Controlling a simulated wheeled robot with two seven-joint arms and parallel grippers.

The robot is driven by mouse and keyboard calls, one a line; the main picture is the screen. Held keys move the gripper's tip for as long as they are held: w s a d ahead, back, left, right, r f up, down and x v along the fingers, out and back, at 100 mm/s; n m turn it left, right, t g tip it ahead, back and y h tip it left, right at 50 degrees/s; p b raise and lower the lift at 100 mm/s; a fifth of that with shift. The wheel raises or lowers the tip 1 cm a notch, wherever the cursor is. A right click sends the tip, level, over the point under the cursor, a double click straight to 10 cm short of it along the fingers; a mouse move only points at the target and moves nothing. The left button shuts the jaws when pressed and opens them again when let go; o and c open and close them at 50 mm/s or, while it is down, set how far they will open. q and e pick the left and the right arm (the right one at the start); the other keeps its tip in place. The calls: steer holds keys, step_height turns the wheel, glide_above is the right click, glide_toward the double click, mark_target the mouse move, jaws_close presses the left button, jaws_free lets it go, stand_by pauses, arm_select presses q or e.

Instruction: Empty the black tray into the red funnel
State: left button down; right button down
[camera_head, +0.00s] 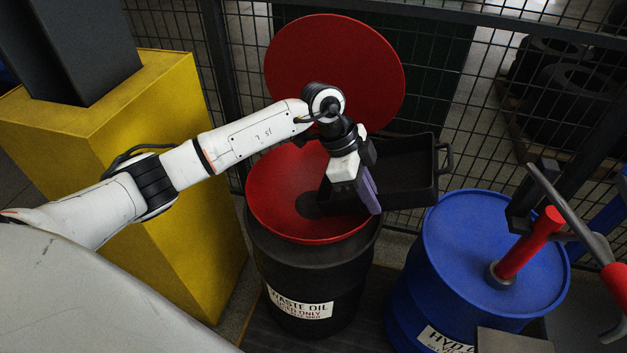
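The black tray (412,183) is in the air, with its left part over the red funnel and its right end near the blue drum. A handle shows at its right end. My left gripper (362,196), with a purple finger, reaches down at the tray's left part and appears shut on it; the exact grip is hidden. The red funnel (272,190) sits on top of a black waste oil drum, with a dark hole in its middle. What the tray holds cannot be made out. My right gripper is not in view.
The round red lid (335,62) stands raised behind the funnel. A blue drum (460,245) with a red-handled pump (530,243) stands to the right. A yellow block (195,215) stands to the left. A mesh fence (480,80) closes off the back.

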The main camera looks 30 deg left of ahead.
mark_target(396, 209)
arm_select(q)
steer(key=d+y, duration=0.1)
steer(key=d, duration=0.1)
steer(key=w+d+y, duration=0.1)
steer(key=d+y, duration=0.1)
steer(key=shift+w+g, duration=0.1)
steer(key=shift+g, duration=0.3)
steer(key=shift+w+d+f+g+y+b, duration=0.15)
steer(key=shift+d+f+y+b, duration=0.15)
steer(key=shift+f+y, duration=0.2)
steer(key=shift+s+d+f+g+y+b, duration=0.15)
steer(key=shift+d+f+y+b, duration=0.1)
steer(key=shift+f+y, duration=0.25)
steer(key=shift+w+r+p, duration=0.1)
steer(key=shift+r+p, duration=0.45)
steer(key=shift+r, duration=2.05)
